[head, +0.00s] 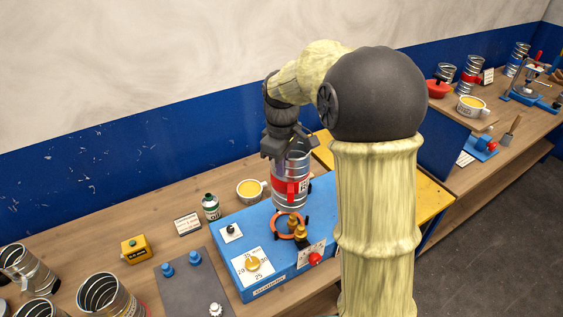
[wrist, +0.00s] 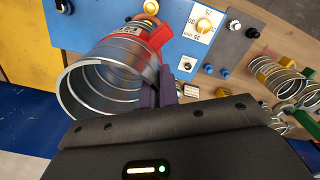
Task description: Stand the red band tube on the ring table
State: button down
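The red band tube (head: 291,188) is a ribbed metal spiral tube with a red band. It is nearly upright in the head view. My gripper (head: 286,148) is shut on its upper part, and the wrist view shows the dark fingers (wrist: 163,88) against the tube (wrist: 98,85), with its open end facing the camera. An orange ring (head: 291,226) lies on the blue machine (head: 243,285), apparently the ring table. The tube's lower end is just above or behind the ring in the picture.
The blue machine has a dial (head: 253,265) and a red knob (head: 315,259). Several other tubes (head: 105,297) stand at lower left. My arm hides the machine's right part.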

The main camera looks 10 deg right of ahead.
jog(key=f+b, duration=0.1)
jog(key=f, duration=0.2)
jog(key=shift+s+a+f+b, duration=0.1)
jog(key=shift+a+f+b, duration=0.1)
jog(key=shift+b, duration=0.2)
jog(key=shift+p, duration=0.5)
dwell(1.5)
notch_tip(320, 180, down, 9)
jog(key=b, duration=0.5)
dwell(3.8)
jog(key=c, duration=1.6)
grip_release()
jog(key=shift+r, duration=0.1)
jog(key=shift+b, duration=0.3)
